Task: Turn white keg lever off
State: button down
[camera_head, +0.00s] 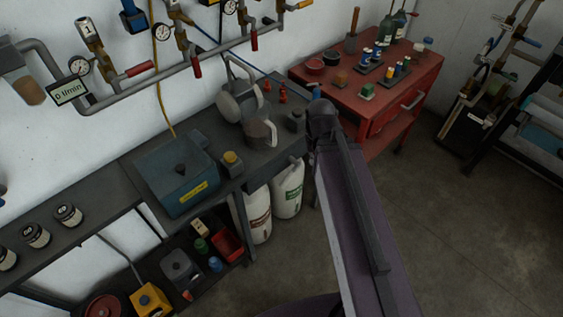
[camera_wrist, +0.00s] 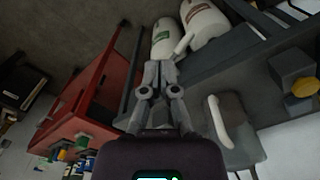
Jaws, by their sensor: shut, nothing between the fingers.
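Two white kegs stand under the dark bench in the head view, one with a brown label (camera_head: 257,214) and one with a green label (camera_head: 288,190). In the wrist view, the green-labelled keg (camera_wrist: 165,38) and the other keg (camera_wrist: 208,22) are at the top, beyond my fingertips. My gripper (camera_wrist: 160,62) is shut and empty. A pale slanted rod (camera_wrist: 182,44) shows just past the fingertips; I cannot tell whether it is a keg lever or whether the gripper touches it. My arm hides the gripper in the head view.
The dark bench (camera_head: 120,182) carries a blue box (camera_head: 178,178) and grey jugs (camera_head: 240,102). A red cabinet (camera_head: 375,100) with bottles stands at the back right. Pipes with red-handled valves line the wall. Open floor (camera_head: 460,230) lies at the right.

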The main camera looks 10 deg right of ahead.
aim_at(289, 177)
jog(key=z, duration=0.7)
jog(key=k, duration=0.6)
jog(key=u, duration=0.7)
